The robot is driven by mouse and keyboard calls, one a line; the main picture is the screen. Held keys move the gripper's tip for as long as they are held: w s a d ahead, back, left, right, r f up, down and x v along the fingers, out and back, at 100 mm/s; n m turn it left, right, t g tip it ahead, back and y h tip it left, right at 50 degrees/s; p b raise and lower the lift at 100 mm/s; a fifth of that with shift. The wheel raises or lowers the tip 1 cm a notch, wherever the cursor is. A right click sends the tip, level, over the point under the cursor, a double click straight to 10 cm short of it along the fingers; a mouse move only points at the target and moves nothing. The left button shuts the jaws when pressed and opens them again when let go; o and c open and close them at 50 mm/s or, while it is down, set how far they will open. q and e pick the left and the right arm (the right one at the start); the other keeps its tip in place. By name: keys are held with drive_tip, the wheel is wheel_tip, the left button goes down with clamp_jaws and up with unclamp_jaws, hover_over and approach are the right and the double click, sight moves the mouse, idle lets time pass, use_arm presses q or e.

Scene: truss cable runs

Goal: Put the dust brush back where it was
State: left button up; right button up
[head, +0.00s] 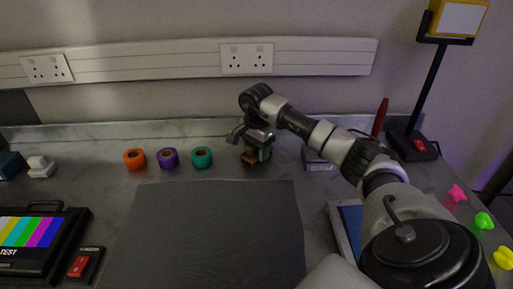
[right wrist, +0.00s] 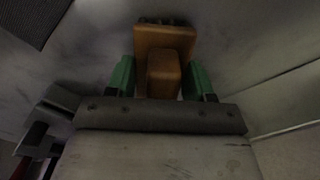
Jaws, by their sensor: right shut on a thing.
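The dust brush (right wrist: 165,38) has an orange-brown wooden head and handle, with a row of dark bristles at its far edge in the right wrist view. My right gripper (right wrist: 160,82) is shut on its handle, with a green fingertip on each side. In the head view the right gripper (head: 257,150) is over the back of the bench, right of the teal tape roll, and the brush (head: 248,158) shows as a small brown patch, mostly hidden by the gripper. I cannot tell whether the brush touches the bench. My left gripper is out of view.
Orange (head: 135,159), purple (head: 167,158) and teal (head: 202,157) tape rolls stand left of the gripper. A dark mat (head: 205,235) lies in front. A small grey box (head: 318,161) and a lamp (head: 433,85) stand right. A blue tray (head: 350,222) lies partly under my arm.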

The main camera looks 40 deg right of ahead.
drive_tip(key=o, duration=1)
drive_tip(key=shift+c, duration=0.2)
drive_tip(key=shift+r, duration=0.1)
wheel_tip(320, 180, up, 12)
drive_tip(key=shift+b, duration=0.35)
drive_tip(key=shift+r, duration=0.1)
